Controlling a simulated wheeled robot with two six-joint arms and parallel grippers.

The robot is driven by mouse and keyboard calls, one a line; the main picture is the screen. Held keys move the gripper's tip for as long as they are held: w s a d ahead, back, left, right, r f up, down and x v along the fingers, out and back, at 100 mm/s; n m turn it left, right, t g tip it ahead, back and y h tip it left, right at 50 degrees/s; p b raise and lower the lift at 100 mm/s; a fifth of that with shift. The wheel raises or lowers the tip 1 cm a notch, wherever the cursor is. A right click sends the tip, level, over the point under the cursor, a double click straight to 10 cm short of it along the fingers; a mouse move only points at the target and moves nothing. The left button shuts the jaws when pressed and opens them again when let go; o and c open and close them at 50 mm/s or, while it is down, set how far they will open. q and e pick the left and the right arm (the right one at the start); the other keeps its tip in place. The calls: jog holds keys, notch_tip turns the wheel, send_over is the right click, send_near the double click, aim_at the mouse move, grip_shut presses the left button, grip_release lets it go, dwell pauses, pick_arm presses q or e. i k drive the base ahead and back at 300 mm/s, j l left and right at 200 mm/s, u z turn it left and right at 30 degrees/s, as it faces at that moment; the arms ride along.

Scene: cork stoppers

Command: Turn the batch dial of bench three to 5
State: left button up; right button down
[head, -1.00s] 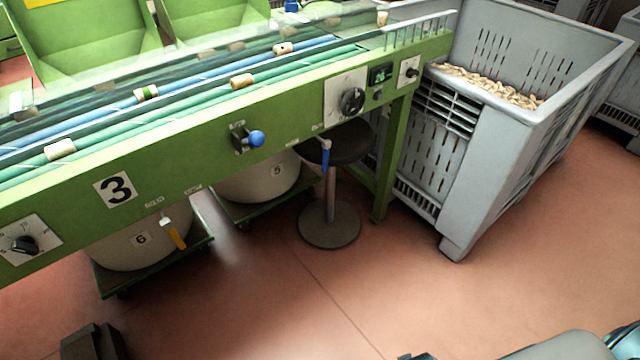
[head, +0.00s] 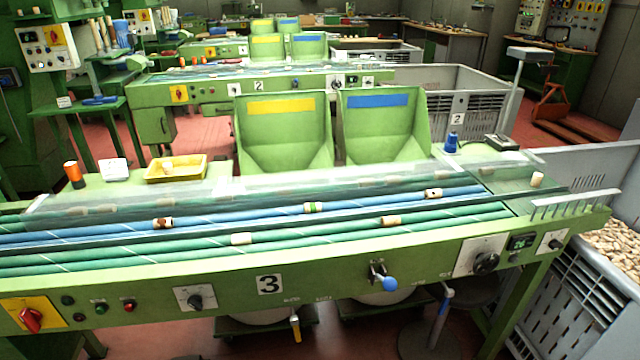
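Bench three (head: 345,275) is the green bench across the near part of the head view, with a plate marked 3 (head: 270,284). Its front carries several black knobs on white plates. A large black dial (head: 486,262) is at the right, beside a small lit display (head: 522,241). A smaller knob (head: 556,244) is right of the display, and another black knob (head: 195,301) is left of the number plate. The dial markings are too small to read, so I cannot tell which is the batch dial or its setting. Neither of my grippers is in view.
A blue-knobbed lever (head: 388,283) sticks out of the bench front. A red switch (head: 31,319) is at the far left. A stool (head: 470,290) stands under the right part, and a grey crate of corks (head: 590,290) is beside the right end.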

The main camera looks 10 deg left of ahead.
aim_at(553, 244)
jog(key=i+j+u, duration=0.15)
jog(key=j+u, duration=0.2)
jog(key=i+j+u, duration=0.15)
jog(key=j+u, duration=0.25)
jog(key=z, duration=2.1)
